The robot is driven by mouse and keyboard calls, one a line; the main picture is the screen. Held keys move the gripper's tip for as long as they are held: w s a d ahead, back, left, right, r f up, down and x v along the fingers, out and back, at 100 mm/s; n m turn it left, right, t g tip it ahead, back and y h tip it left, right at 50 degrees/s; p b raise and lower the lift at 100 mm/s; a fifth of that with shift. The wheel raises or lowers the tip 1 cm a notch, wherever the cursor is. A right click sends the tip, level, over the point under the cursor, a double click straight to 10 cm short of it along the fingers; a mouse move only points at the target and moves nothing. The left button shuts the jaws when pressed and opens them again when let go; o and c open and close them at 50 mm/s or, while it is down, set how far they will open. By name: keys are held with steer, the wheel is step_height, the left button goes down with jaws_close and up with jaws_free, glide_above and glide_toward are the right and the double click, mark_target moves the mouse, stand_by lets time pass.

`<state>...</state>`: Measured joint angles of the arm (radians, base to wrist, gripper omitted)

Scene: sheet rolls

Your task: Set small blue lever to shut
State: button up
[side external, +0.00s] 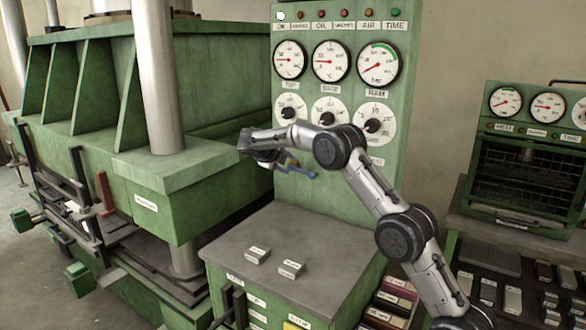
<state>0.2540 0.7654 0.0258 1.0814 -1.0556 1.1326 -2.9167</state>
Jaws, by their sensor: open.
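The small blue lever (300,172) shows as a thin blue bar at the front of the green control panel, below the left dial knob. Its mount is partly hidden by my arm, and I cannot tell its set position. My gripper (276,162) is open just to the left of the lever, at the end of the silver arm that reaches in from the lower right. The fingers are small and dark here, and I cannot tell whether they touch the lever.
The control panel (404,118) carries gauges and knobs. A grey-topped cabinet (325,238) with two small labelled blocks stands below. A large green press (200,200) with a steel column is at left, with a red lever (105,193). A small oven (525,165) is at right.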

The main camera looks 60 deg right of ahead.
mark_target(301, 171)
steer(key=v, duration=0.6)
steer(key=shift+c, duration=0.3)
steer(key=shift+m, duration=0.3)
steer(key=c, duration=0.5)
steer(key=shift+w+a+f+m, duration=0.15)
steer(key=shift+m, duration=0.55)
jaws_close()
steer(key=s+d+f+m+y, duration=0.2)
steer(key=d+f+m, duration=0.7)
steer(key=m, duration=0.6)
steer(key=shift+d+m+y, duration=0.3)
steer(key=shift+d+y, duration=0.2)
steer(key=shift+d, duration=0.8)
